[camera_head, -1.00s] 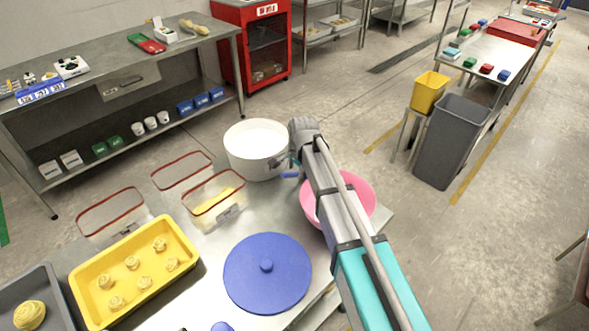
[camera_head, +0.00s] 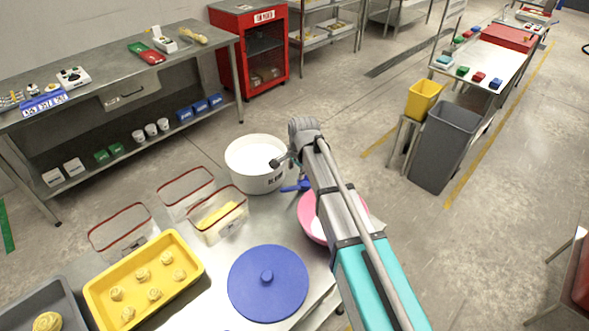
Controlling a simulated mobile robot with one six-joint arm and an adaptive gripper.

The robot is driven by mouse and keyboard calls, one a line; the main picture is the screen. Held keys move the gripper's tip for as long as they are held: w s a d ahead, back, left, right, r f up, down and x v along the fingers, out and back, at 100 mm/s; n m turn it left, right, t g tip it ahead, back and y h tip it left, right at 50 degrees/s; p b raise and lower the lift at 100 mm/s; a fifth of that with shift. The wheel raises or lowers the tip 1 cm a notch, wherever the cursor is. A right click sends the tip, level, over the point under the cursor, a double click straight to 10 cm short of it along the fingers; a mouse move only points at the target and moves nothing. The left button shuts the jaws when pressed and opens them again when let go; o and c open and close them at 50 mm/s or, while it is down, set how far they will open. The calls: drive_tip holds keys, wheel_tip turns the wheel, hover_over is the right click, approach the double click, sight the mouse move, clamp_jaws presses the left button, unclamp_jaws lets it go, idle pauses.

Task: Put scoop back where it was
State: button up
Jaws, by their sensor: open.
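A blue scoop-like object (camera_head: 296,187) lies on the steel table between the white bucket and the pink bowl, partly hidden by my arm. The white bucket (camera_head: 250,180) holds white contents. The pink bowl (camera_head: 312,222) is largely covered by my arm. My gripper (camera_head: 277,162) shows as a small dark shape at the bucket's right rim. It is open and apart from the blue object, with nothing visible in it. Its fingers are too small to make out clearly.
A blue round lid (camera_head: 285,297) lies in front of the bucket. Clear red-rimmed containers (camera_head: 122,232) and a yellow tray (camera_head: 196,270) of dough rolls fill the left. A grey bin (camera_head: 440,150) and yellow bin (camera_head: 422,100) stand right, across open floor.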

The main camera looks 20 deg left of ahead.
drive_tip(key=shift+s+d+r+p, duration=0.1)
drive_tip(key=shift+r+p, duration=0.4)
drive_tip(key=shift+r, duration=0.3)
idle(0.4)
drive_tip(key=s+d+n+h, duration=0.1)
drive_tip(key=s+d+n, duration=0.15)
drive_tip(key=d, duration=2.35)
drive_tip(key=s+d+n, duration=0.1)
drive_tip(key=s+d, duration=0.1)
drive_tip(key=d, duration=0.4)
drive_tip(key=s+d+n, duration=0.1)
drive_tip(key=s+d, duration=0.2)
drive_tip(key=d, duration=0.3)
drive_tip(key=s+d+n+g, duration=0.1)
drive_tip(key=s+d, duration=0.2)
drive_tip(key=d, duration=0.3)
drive_tip(key=shift+d+f+h, duration=0.15)
drive_tip(key=shift+d+h, duration=0.1)
drive_tip(key=shift+h, duration=0.15)
